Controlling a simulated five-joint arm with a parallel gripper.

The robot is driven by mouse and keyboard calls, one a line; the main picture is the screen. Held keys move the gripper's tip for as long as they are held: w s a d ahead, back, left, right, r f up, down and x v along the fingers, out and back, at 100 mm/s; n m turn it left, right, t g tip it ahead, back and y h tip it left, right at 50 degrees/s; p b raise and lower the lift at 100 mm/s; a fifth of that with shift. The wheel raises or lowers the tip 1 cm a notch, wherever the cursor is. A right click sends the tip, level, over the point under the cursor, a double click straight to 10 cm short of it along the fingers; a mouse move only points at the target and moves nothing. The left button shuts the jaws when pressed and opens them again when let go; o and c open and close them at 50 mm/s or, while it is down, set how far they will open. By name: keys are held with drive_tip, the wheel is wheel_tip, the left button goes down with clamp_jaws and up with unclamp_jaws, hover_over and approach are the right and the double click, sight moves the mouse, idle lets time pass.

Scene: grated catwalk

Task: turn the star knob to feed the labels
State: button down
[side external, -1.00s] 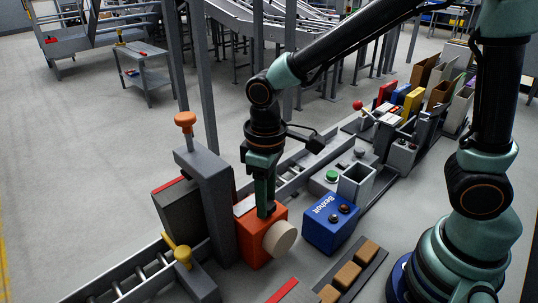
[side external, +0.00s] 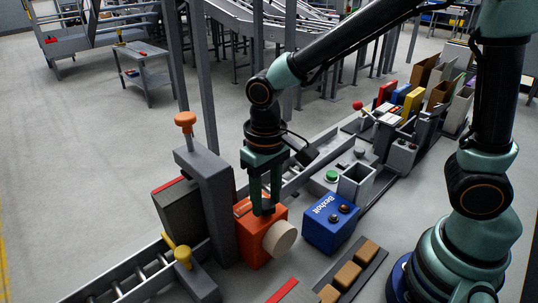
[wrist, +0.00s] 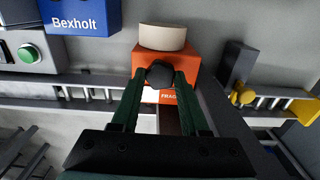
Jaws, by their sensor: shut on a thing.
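The orange label unit (side external: 255,241) stands beside the grey post, with a cream round disc (side external: 279,239) on its front face. In the wrist view the orange unit (wrist: 183,65) has a dark knob (wrist: 160,74) on top, which I take as the star knob. My gripper (side external: 264,212) points down at the unit's top; in the wrist view my gripper (wrist: 160,80) has its two fingertips on either side of the knob, shut on it. The fingers hide the knob in the side view. A label strip reading "FRAG" (wrist: 170,97) shows between the fingers.
A grey post with an orange-topped knob (side external: 185,120) stands left of the unit. A blue Bexholt box (side external: 330,222) is close on the right. A roller conveyor (side external: 125,285) runs behind. Brown blocks (side external: 348,275) lie on a strip in front.

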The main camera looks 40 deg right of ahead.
sight(266, 203)
drive_tip(key=shift+r, duration=0.1)
drive_tip(key=shift+c, duration=2.1)
unclamp_jaws()
wheel_tip(266, 203, up, 12)
drive_tip(key=s+d+t, duration=0.3)
drive_tip(key=d+t, duration=0.2)
drive_tip(key=d, duration=0.9)
drive_tip(key=shift+s+f+t, duration=0.15)
drive_tip(key=shift+f+t, duration=0.1)
drive_tip(key=shift+t, duration=0.05)
